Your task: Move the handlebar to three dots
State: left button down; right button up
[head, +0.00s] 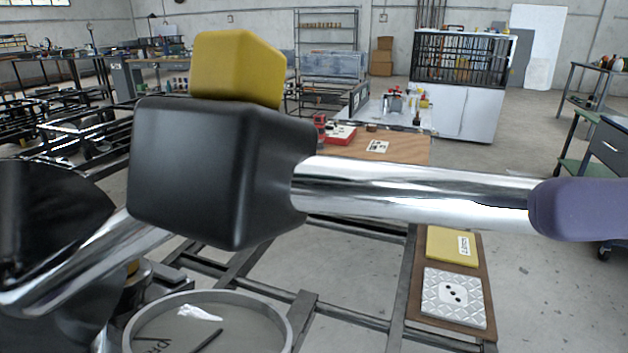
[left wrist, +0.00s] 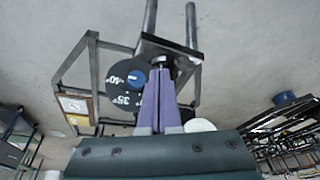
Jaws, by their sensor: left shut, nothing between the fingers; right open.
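A chrome bar (head: 415,192) runs from a large black block (head: 205,170) to a purple rounded end (head: 585,208) at the right, close to the camera. A yellow block (head: 238,68) sits on top. This may be the handlebar; I cannot rule out my own arm. A pale ridged plate (head: 453,296) with three dots lies low on the right, bare. My left gripper (left wrist: 165,72) is shut and empty, its purple fingers together near a black platform. My right gripper is open; its fingers cannot be picked out clearly.
A yellow plate (head: 453,246) with a label lies beside the dotted plate on a brown board. A round rimmed dish (head: 270,340) is at the bottom. A black numbered dial (left wrist: 125,85) shows beside my left fingers. Dark frame rails surround the board.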

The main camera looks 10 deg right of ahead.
aim_at(298, 201)
jog(key=p+x, duration=0.1)
jog(key=x, duration=0.4)
jog(key=shift+w+a+r, duration=0.1)
jog(key=shift+a+r, duration=0.05)
jog(key=shift+a, duration=0.05)
jog(key=shift+w+a, duration=0.15)
jog(key=shift+a, duration=0.45)
jog(key=c, duration=0.9)
grip_shut()
